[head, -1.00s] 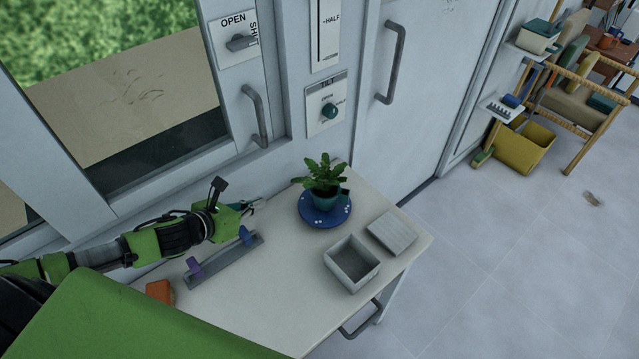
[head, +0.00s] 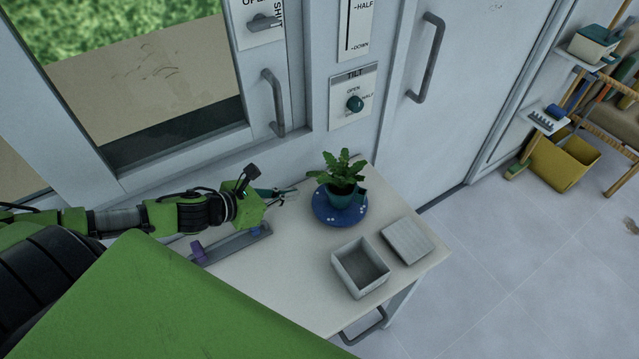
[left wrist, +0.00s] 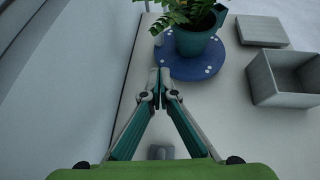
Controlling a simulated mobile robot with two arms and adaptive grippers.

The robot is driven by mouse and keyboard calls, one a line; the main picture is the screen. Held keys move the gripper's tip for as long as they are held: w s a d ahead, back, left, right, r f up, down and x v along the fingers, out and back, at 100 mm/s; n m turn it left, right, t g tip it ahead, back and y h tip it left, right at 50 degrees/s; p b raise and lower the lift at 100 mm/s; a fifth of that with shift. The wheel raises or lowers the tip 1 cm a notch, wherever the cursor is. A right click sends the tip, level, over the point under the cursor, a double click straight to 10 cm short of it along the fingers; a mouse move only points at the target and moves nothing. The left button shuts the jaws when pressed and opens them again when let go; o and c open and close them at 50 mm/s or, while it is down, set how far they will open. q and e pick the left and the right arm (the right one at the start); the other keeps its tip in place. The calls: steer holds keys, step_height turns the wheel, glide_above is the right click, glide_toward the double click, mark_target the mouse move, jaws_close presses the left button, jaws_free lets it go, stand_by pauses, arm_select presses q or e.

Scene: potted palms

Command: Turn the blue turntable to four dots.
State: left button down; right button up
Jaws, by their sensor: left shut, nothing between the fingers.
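The blue turntable (head: 332,217) is a round disc with white dots near its rim. It lies on the pale table top, and a green pot with a leafy plant (head: 341,192) stands on it. White dots show on its front right in the head view. The left wrist view also shows the turntable (left wrist: 192,69) and dots at its left and front edges. My left gripper (head: 294,191) is shut and empty, just left of the turntable. In the left wrist view its fingertips (left wrist: 160,74) are close to the rim; contact is unclear. My right gripper is out of view.
A grey open box (head: 345,280) and a flat grey block (head: 408,241) lie to the right of the turntable. A rail with purple and blue sliders (head: 232,244) lies below my left gripper. The wall with a tilt knob (head: 354,103) is close behind.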

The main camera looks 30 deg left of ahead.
mark_target(317, 191)
arm_select(q)
steer(key=shift+x, duration=0.8)
steer(key=shift+w+d+r+p+x, duration=0.15)
steer(key=shift+r+p+x, duration=0.2)
steer(key=shift+x, duration=1.05)
steer(key=shift+w+r+p+x, duration=0.2)
steer(key=shift+p+x, duration=0.25)
steer(key=shift+x, duration=0.9)
steer(key=shift+w+d+r+p+x, duration=0.1)
steer(key=shift+r+p+x, duration=0.25)
steer(key=shift+x, duration=1.05)
steer(key=shift+s+a, duration=0.1)
steer(key=shift+a, duration=0.15)
